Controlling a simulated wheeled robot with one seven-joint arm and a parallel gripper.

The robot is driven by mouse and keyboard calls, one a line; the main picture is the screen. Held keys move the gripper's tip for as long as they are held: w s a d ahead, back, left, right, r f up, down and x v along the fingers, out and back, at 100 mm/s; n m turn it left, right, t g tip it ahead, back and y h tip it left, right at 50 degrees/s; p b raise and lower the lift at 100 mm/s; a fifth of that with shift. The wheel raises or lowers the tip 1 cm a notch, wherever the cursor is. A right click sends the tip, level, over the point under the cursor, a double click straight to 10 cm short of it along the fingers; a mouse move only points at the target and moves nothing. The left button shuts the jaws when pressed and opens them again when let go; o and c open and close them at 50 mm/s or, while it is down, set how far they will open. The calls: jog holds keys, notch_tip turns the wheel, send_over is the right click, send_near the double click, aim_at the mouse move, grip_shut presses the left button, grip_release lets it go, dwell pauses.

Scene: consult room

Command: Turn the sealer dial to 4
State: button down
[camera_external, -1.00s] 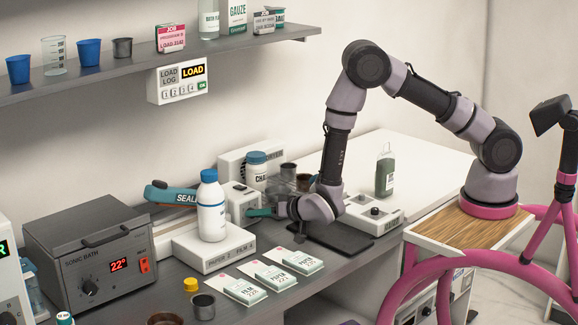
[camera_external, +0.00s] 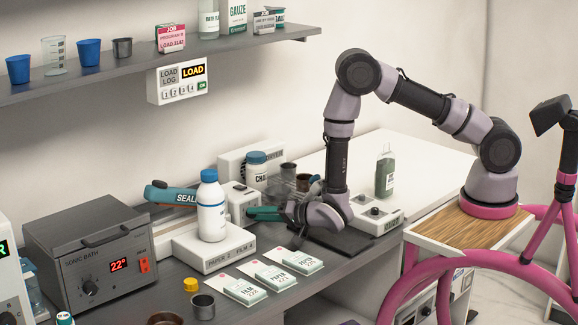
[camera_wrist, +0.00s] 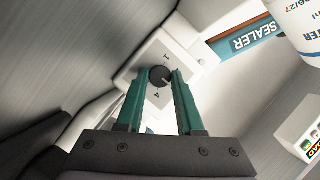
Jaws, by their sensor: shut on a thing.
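The sealer (camera_external: 240,197) is a white unit with a teal arm (camera_external: 172,194) labelled SEALER, on the bench behind a white bottle. In the wrist view its label (camera_wrist: 258,37) shows upside down. The sealer dial (camera_wrist: 160,76) is a small dark round knob on the white face, with small marks around it, one looking like a 4. Its pointer is too small to read surely. My gripper (camera_wrist: 160,78) is shut on the dial, one teal finger on each side. In the external view my gripper (camera_external: 252,213) reaches the sealer's right side; the dial is hidden there.
A white bottle with a blue cap (camera_external: 211,207) stands on a white block (camera_external: 213,250) marked PAPER 2 FILM 4, close to the sealer. A jar (camera_external: 257,170) and glassware stand behind. Several pouch packs (camera_external: 245,290) lie in front. A sonic bath (camera_external: 98,262) stands left.

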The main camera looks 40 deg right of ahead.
dwell(0.3)
jog(key=c, duration=0.5)
grip_release()
jog(key=shift+c, duration=0.2)
jog(key=shift+s, duration=0.1)
jog(key=v, duration=1)
jog(key=shift+s+d, duration=0.15)
jog(key=shift+s, duration=0.15)
